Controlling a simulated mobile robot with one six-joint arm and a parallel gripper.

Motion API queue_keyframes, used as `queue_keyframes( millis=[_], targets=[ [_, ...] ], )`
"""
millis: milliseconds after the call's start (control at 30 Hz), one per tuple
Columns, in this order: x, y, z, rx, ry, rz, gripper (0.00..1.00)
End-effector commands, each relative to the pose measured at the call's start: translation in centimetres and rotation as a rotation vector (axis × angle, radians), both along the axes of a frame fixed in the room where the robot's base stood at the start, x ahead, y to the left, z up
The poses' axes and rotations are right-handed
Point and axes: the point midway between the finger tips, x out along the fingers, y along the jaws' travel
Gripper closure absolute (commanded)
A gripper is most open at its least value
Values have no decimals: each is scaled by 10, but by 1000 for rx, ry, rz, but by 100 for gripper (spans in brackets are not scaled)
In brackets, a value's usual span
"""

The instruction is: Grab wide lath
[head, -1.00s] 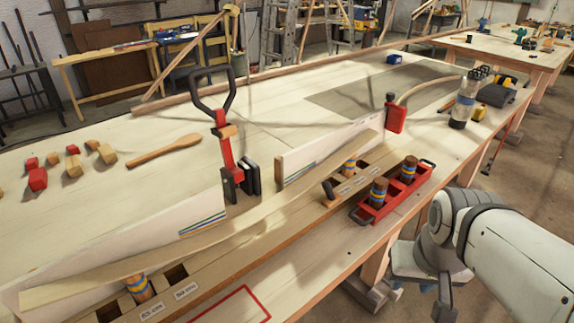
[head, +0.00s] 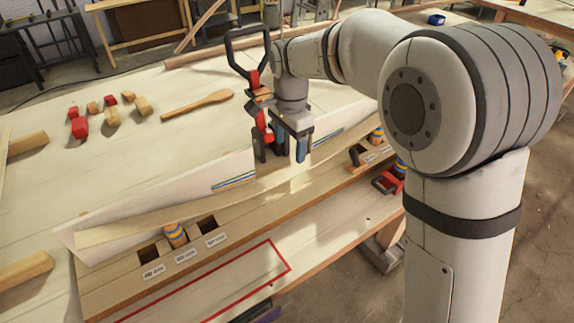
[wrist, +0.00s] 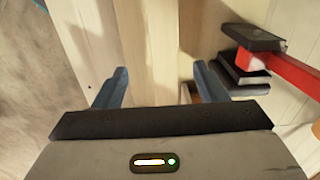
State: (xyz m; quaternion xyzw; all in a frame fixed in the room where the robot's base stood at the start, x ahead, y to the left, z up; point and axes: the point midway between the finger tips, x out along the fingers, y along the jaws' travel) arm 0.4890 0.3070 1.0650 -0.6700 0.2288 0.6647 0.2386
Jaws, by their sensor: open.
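A long, pale wooden lath (head: 205,202) runs in a gentle bend along the jig on the bench in the head view. I take it to be the wide lath. My gripper (head: 290,152) points down over its middle stretch, right beside the red clamp. In the wrist view my gripper (wrist: 158,82) is open, with a blue finger on each side of the pale lath strip (wrist: 147,45). Nothing is seen pinched between the fingers.
A red clamp (head: 264,133) with black pads stands close to my gripper; its red bar (wrist: 285,68) shows in the wrist view. A striped peg (head: 176,235) sits in the jig's base (head: 115,285). Loose blocks lie farther back.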

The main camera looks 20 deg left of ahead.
Motion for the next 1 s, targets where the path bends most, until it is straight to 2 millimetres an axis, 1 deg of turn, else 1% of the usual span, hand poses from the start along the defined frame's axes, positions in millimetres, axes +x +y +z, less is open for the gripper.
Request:
queue_keyframes(
  millis=[33,133,433,600,700,800,967,1000],
  targets=[
    [1,8,-2,-2,3,-10,35],
    [1,15,-9,-5,8,-26,35],
    [-3,16,-42,-6,9,-30,35],
    [-8,17,-68,-6,10,-31,35],
    [-7,17,-78,-5,8,-31,35],
    [-7,17,-82,-3,6,-31,35],
    [-7,17,-82,-3,6,-31,35],
    [-7,17,-82,-3,6,-31,36]
  ],
)
